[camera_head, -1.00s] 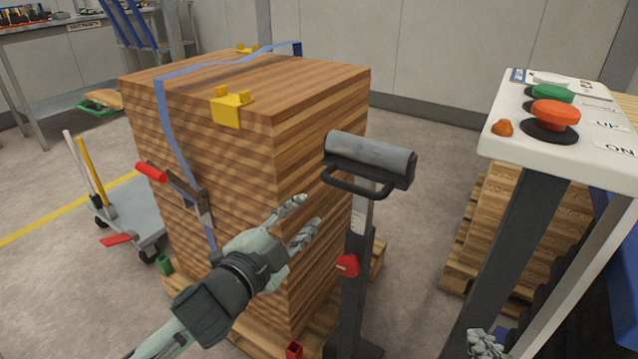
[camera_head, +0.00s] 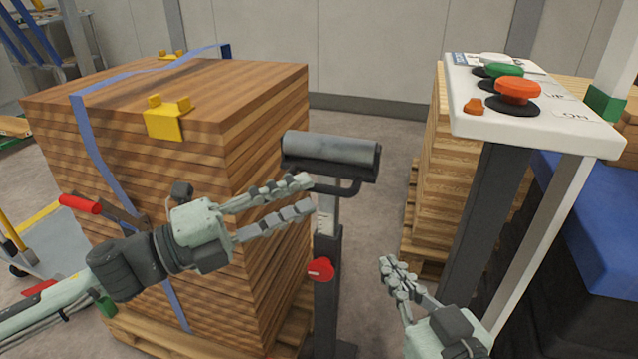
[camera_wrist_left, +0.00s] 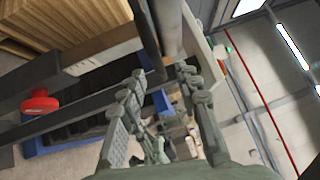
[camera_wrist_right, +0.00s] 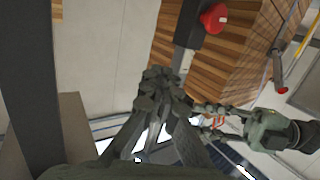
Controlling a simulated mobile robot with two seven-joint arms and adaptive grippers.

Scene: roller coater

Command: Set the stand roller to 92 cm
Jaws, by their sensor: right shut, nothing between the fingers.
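My right gripper (camera_head: 386,262) is shut and empty, right of the post and apart from the knob. The height scale is unreadable.
A strapped stack of wooden boards (camera_head: 170,110) on a pallet stands left of the stand. A control panel (camera_head: 530,125) with green and red buttons stands at the right, its dark leg (camera_head: 485,225) near my right gripper. Floor shows behind the stand.

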